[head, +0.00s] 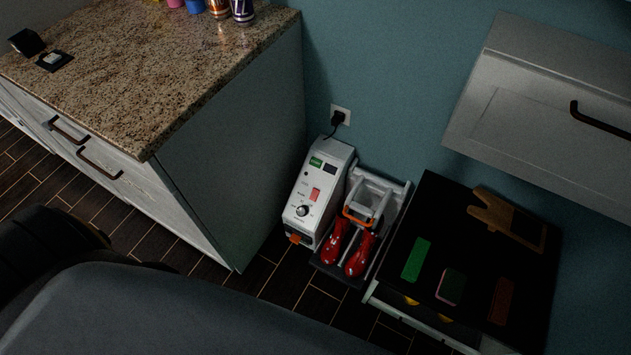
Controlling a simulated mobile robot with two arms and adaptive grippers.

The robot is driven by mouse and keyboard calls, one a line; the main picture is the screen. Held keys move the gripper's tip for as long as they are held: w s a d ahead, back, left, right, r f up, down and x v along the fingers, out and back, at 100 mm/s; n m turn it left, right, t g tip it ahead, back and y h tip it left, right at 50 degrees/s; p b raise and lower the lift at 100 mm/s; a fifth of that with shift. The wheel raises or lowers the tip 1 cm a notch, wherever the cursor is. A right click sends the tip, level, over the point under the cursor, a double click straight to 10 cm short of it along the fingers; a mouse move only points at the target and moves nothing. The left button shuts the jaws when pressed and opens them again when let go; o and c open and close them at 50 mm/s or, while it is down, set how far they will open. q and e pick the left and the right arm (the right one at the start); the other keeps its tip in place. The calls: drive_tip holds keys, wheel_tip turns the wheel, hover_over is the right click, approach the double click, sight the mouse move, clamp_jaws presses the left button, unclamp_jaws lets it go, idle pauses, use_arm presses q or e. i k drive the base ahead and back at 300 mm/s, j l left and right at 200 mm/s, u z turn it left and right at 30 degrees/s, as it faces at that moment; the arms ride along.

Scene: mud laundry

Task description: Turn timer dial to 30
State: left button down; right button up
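The timer dial (302,210) is a small dark round knob on the sloped front panel of a white machine (340,158). The panel also has a red switch (315,194), a lit green display (316,162) and a dark display beside it. The dial's markings and pointer are too small to read. The machine stands low, between the counter cabinet and a small rack. Neither of my grippers is in view, and nothing of mine touches the dial.
A granite counter (150,60) stands on the left, with bottles at its back edge. Right of the machine, a rack (392,210) holds red shoes (358,256). Further right is a black-topped unit (450,230) with brushes or sponges. A white wall cabinet (545,110) overhangs at upper right.

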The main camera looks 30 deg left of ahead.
sight(302, 211)
drive_tip(key=u, duration=0.9)
drive_tip(key=z, duration=0.3)
